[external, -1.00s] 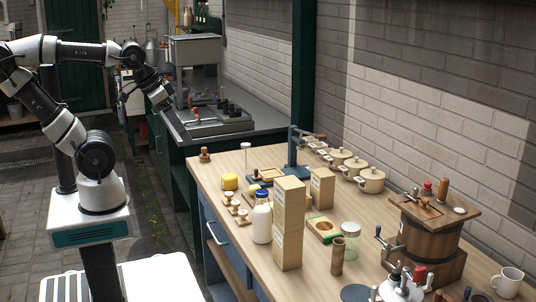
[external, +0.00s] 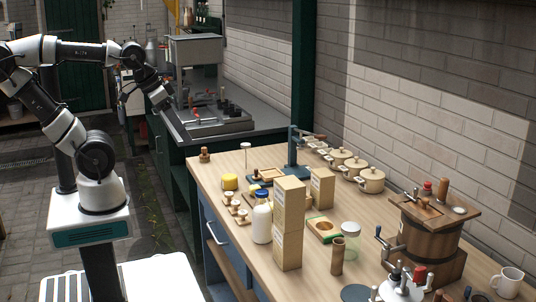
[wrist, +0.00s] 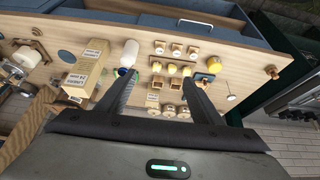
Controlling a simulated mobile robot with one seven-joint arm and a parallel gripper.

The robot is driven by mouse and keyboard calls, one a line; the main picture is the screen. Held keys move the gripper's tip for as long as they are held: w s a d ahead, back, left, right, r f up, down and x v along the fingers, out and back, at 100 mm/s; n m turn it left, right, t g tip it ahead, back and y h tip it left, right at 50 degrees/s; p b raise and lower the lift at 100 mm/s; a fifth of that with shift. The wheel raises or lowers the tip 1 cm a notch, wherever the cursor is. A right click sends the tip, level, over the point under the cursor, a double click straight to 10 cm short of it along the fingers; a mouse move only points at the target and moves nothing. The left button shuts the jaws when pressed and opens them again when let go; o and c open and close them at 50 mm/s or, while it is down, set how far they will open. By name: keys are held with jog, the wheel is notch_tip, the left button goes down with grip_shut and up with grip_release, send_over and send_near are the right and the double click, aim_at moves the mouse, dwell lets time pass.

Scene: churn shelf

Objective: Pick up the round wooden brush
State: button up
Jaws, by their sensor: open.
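A small brown knobbed wooden piece, which looks like the round wooden brush (external: 204,155), stands upright at the far left corner of the workbench in the external view. In the wrist view it appears as a small brown shape (wrist: 271,72) near the bench's right end, to the right of the fingers. My gripper (wrist: 158,78) is open, with nothing between its two dark fingers. The brush's bristles are too small to make out.
The wooden workbench (external: 215,170) holds a thin stand (external: 245,155), a yellow-lidded jar (external: 229,182), a white bottle (external: 262,220), tall cartons (external: 288,220), several pots (external: 371,180) and a wooden churn (external: 430,240). Bare wood surrounds the brush. A dark counter (external: 240,128) stands behind.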

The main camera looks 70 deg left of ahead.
jog(key=shift+w, duration=0.1)
jog(key=w+a+r+n, duration=0.2)
jog(key=w+a+n, duration=0.1)
jog(key=w+a, duration=0.65)
jog(key=n+g+y+b, duration=0.2)
jog(key=n+g+y, duration=0.15)
jog(key=n, duration=0.55)
send_over(204, 148)
jog(key=s+d, duration=0.2)
jog(key=d, duration=0.3)
notch_tip(204, 148, down, 16)
jog(key=x, duration=1.1)
jog(key=shift+s+a+f, duration=0.1)
jog(key=shift+a+f, duration=0.1)
jog(key=shift+f, duration=0.2)
jog(key=x, duration=0.3)
jog(key=s+x, duration=0.1)
jog(key=x, duration=0.1)
jog(key=shift+w+a+f, duration=0.1)
jog(key=shift+w+f, duration=0.05)
jog(key=shift+f, duration=0.05)
jog(key=shift+w+a+f, duration=0.1)
jog(key=shift+f, duration=0.25)
